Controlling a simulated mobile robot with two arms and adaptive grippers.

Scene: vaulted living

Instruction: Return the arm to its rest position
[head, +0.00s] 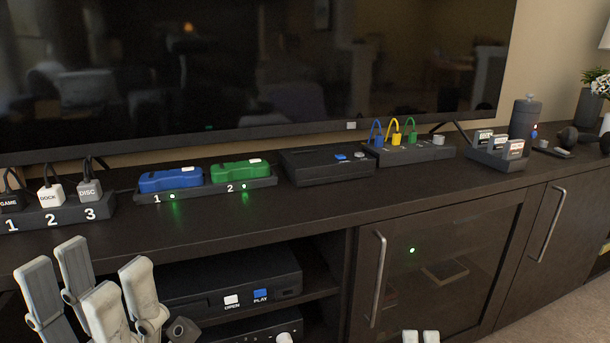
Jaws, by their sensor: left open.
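My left gripper (88,276) is at the lower left, in front of the media console's front edge. Its pale fingers point up and are spread apart, with nothing between them. Two small pale tips of my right gripper (420,337) show at the bottom edge, in front of the cabinet door. The rest of it is out of frame, so its opening cannot be judged. Neither gripper appears to touch the dark console top (310,215).
On the console stand a numbered dock (60,216), a tray (205,191) with blue and green devices, a black box (325,166), a cable panel (410,152) and a card holder (495,156). A player (230,285) sits on the shelf. Door handles (378,279) stick out.

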